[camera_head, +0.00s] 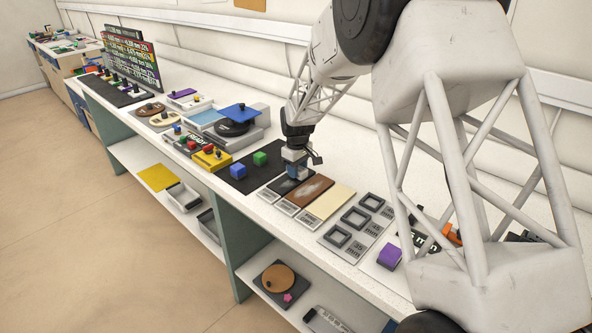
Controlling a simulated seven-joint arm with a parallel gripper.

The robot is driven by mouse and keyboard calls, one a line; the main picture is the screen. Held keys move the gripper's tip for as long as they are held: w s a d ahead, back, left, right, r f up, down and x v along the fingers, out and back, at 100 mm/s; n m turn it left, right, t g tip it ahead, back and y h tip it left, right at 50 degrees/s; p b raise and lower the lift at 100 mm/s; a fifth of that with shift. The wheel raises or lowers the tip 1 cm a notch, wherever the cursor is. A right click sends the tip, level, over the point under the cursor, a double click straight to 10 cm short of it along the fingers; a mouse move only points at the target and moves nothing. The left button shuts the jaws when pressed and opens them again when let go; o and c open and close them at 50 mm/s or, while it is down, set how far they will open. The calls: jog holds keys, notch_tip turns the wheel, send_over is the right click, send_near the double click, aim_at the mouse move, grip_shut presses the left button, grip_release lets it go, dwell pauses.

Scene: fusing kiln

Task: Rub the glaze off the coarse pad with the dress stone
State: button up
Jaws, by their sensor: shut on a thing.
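My gripper (295,155) points down over the row of pads, shut on a small block (297,171) with a bluish-grey side, which I take to be the dress stone. The block is low over the dark grey pad (276,190), near its border with the brown pad (306,193). I cannot tell whether it touches the pad. A cream pad (330,202) lies to the right of the brown one. Each pad has a small label at its front, too small to read, so I cannot tell which is the coarse pad. The gripper hides part of the dark pad's far end.
A black mat with a blue block (238,170) and a green block (260,158) lies left of the pads. A grey board with square frames (343,237) and a purple block (389,256) are to the right. My arm covers the right side of the bench.

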aim_at(287, 182)
jog(key=shift+w+d, duration=0.95)
jog(key=shift+s+a, duration=0.15)
jog(key=shift+s+a, duration=0.8)
jog(key=shift+s+a, duration=0.1)
dwell(0.3)
jog(key=shift+s+a, duration=0.8)
jog(key=shift+s+a, duration=0.1)
jog(key=shift+s+a, duration=0.8)
jog(key=shift+s, duration=0.05)
